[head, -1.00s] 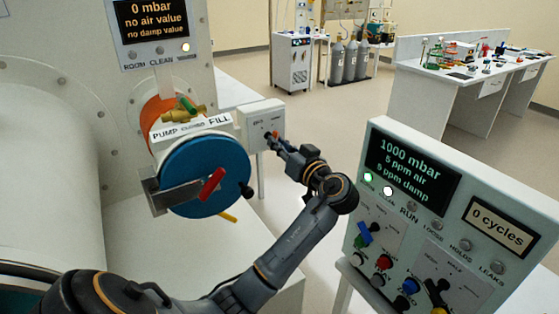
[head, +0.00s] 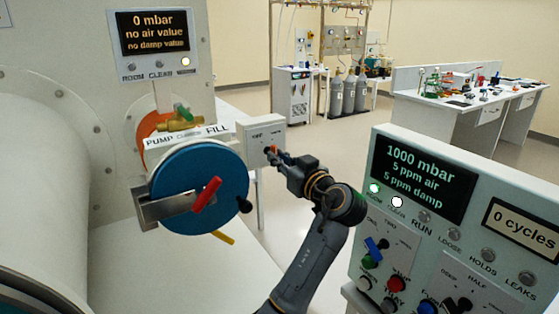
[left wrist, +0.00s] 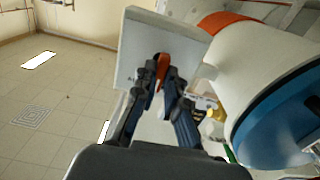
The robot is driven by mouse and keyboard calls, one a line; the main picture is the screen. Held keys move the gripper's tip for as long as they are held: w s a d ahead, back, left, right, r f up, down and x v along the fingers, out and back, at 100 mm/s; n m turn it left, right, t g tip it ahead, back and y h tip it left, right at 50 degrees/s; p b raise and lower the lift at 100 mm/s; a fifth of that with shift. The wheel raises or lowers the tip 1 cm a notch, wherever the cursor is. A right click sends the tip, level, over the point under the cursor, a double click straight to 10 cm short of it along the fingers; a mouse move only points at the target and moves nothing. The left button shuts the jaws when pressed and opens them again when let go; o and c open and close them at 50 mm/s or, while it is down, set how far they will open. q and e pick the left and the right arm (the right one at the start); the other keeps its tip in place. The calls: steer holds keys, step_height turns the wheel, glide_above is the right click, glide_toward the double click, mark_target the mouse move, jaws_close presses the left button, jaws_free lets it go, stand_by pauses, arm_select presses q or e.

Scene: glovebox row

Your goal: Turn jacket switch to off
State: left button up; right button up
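The switch box (head: 262,139) is a pale box beside the large blue-capped port. It carries small dark lettering, too small to read surely, and an orange lever (left wrist: 162,70). In the left wrist view, the lever stands between my left gripper's fingertips (left wrist: 161,80). The fingers converge and look shut on it. In the head view, my left gripper (head: 271,154) reaches the box front from the right and hides most of the lever. The lever's exact angle is hard to tell. My right gripper is not in view.
The blue round door (head: 190,180) with a red handle (head: 206,195) stands left of my left arm. A control panel (head: 480,150) with knobs and a "1000 mbar" display stands at right. Gas cylinders (head: 349,92) and a cluttered bench (head: 450,97) are behind. Open floor lies between.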

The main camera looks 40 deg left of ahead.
arm_select(q)
steer(key=o, duration=0.4)
steer(key=shift+o, duration=0.2)
steer(key=v, duration=0.7)
steer(key=shift+d, duration=0.3)
steer(key=shift+s, duration=0.1)
